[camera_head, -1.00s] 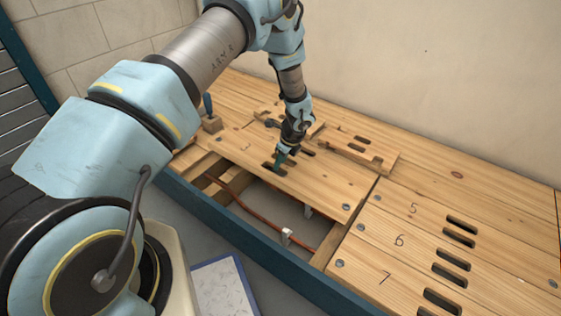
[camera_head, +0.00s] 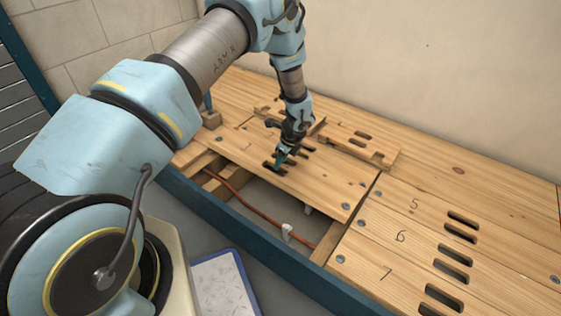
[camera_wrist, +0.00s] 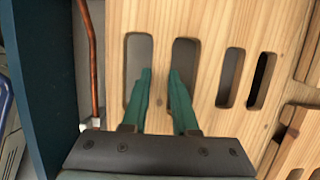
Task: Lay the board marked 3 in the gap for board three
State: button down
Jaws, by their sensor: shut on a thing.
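A pale wooden board (camera_head: 318,185) with a pair of hand slots lies nearest the open gap (camera_head: 262,205); its number is too small to read for sure. My gripper (camera_head: 281,160) reaches down at its slots. In the wrist view the green fingers (camera_wrist: 160,80) go into the two slots of this board (camera_wrist: 160,20), one on each side of the strip of wood between them, and are shut on it. The board looks level and close to the neighbouring boards; whether it rests on the joists I cannot tell.
A copper pipe (camera_head: 240,205) and a white clip (camera_head: 287,232) show in the gap. A loose notched board (camera_head: 360,146) lies on the floorboards behind. A blue rail (camera_head: 285,272) edges the front; a wall is behind.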

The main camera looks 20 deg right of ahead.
aim_at(282, 165)
jog(key=shift+f+b, duration=0.8)
jog(key=shift+f, duration=0.95)
dwell(1.0)
jog(key=c, duration=0.6)
grip_release()
jog(key=shift+f, duration=0.1)
jog(key=p+v, duration=0.3)
jog(key=v, duration=0.8)
jog(key=w+a+r+n+g, duration=0.1)
jog(key=w+a+r+n, duration=0.1)
jog(key=a+r+n, duration=0.55)
jog(key=w+a+r+n, duration=0.2)
jog(key=a+r+n, duration=0.3)
jog(key=a+r, duration=0.5)
jog(key=s+a+r+n+h, duration=0.1)
jog(key=s+a+r+n, duration=0.45)
jog(key=a+n, duration=0.35)
jog(key=s+a+r+n+h, duration=0.1)
jog(key=s+a+r+n, duration=0.55)
jog(key=a, duration=0.55)
notch_tip(282, 165, up, 32)
jog(key=n+p, duration=0.1)
jog(key=p, duration=3.3)
jog(key=shift+r, duration=0.2)
